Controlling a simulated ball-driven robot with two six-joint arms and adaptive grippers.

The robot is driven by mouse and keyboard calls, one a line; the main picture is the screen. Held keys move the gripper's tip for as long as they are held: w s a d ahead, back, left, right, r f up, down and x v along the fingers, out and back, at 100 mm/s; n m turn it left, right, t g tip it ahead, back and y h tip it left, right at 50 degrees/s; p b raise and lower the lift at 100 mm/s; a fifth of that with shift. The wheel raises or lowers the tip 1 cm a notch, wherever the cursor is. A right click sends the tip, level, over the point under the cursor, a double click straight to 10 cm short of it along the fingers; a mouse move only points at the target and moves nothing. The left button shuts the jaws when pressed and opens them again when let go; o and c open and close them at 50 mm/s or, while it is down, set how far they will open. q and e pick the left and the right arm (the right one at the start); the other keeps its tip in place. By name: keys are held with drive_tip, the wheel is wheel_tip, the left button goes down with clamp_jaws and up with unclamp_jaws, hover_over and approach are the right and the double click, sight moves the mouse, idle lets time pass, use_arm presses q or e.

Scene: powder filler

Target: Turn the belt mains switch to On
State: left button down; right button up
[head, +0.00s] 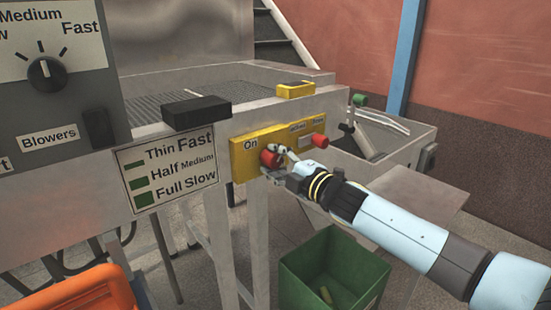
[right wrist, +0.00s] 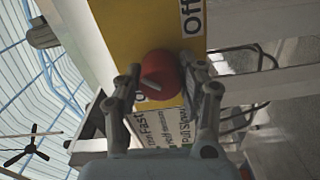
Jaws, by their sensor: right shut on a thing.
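The belt mains switch is a red round knob (head: 269,160) on a yellow panel (head: 238,163) fixed to the machine's front rail. An "On" label sits just above the knob in the head view. My right gripper (head: 279,161) is at the knob, with its fingers around it. In the right wrist view the red knob (right wrist: 160,75) with a pale pointer line lies between the fingertips of my right gripper (right wrist: 158,82). An "Off" label (right wrist: 191,18) shows at the top of the panel there. My left gripper is not in view.
A second red button (head: 320,141) sits at the panel's right end. A grey control box (head: 60,110) with a Blowers label stands at left. A green bin (head: 330,262) is below my right arm. An orange thing (head: 85,292) is at bottom left.

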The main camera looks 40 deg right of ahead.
drive_tip(key=shift+f+m, duration=0.15)
drive_tip(key=shift+m, duration=0.25)
drive_tip(key=o, duration=1.2)
drive_tip(key=shift+s, duration=0.15)
drive_tip(key=s, duration=0.8)
drive_tip(key=s+d, duration=0.1)
drive_tip(key=s, duration=0.2)
drive_tip(key=shift+s, duration=0.4)
